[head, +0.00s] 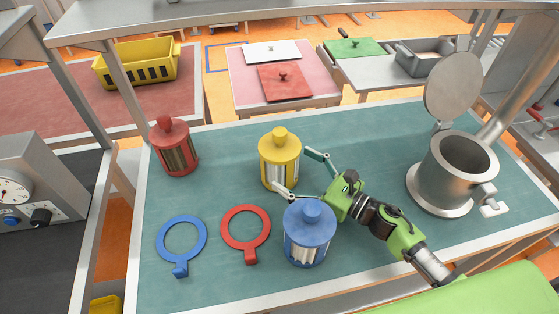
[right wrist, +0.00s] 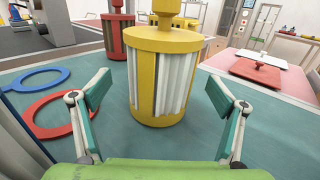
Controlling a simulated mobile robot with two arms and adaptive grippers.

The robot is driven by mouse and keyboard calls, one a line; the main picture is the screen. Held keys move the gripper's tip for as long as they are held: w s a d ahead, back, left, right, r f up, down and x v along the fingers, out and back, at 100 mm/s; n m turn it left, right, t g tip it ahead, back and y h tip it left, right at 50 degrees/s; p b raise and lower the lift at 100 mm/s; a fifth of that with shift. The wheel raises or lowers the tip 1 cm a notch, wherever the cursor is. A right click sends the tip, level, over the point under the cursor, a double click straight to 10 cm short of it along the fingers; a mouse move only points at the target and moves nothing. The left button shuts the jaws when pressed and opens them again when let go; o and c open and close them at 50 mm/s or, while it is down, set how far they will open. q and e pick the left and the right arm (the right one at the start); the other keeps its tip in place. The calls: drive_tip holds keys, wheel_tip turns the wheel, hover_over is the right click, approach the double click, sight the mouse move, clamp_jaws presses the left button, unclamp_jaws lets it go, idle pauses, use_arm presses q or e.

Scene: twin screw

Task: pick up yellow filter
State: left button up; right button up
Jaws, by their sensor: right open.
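The yellow filter (head: 280,160) stands upright on the teal table top, a capped cylinder with a round knob and a pale pleated core. In the right wrist view the yellow filter (right wrist: 162,85) stands straight ahead, between and beyond the fingers. My right gripper (head: 303,172) is open, its fingers spread, one towards each side of the filter's near side. In the right wrist view the right gripper (right wrist: 160,120) has its teal finger pads wide apart with nothing between them at the near end. I do not see my left gripper.
A blue filter (head: 309,235) stands close by the right gripper. A red filter (head: 174,147) stands at the left. A blue ring (head: 161,225) and a red ring (head: 223,230) lie in front. An open metal pot (head: 447,175) stands right. The table's back middle is clear.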

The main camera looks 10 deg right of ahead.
sight(280, 159)
drive_tip(key=p+x, duration=0.2)
drive_tip(key=x, duration=0.2)
drive_tip(key=shift+w+a+r, duration=0.1)
drive_tip(key=shift+w+r, duration=0.1)
drive_tip(key=shift+w, duration=0.05)
drive_tip(key=shift+w+a+f, duration=0.15)
drive_tip(key=shift+w+a, duration=0.05)
drive_tip(key=c, duration=1.4)
drive_tip(key=shift+c, duration=0.2)
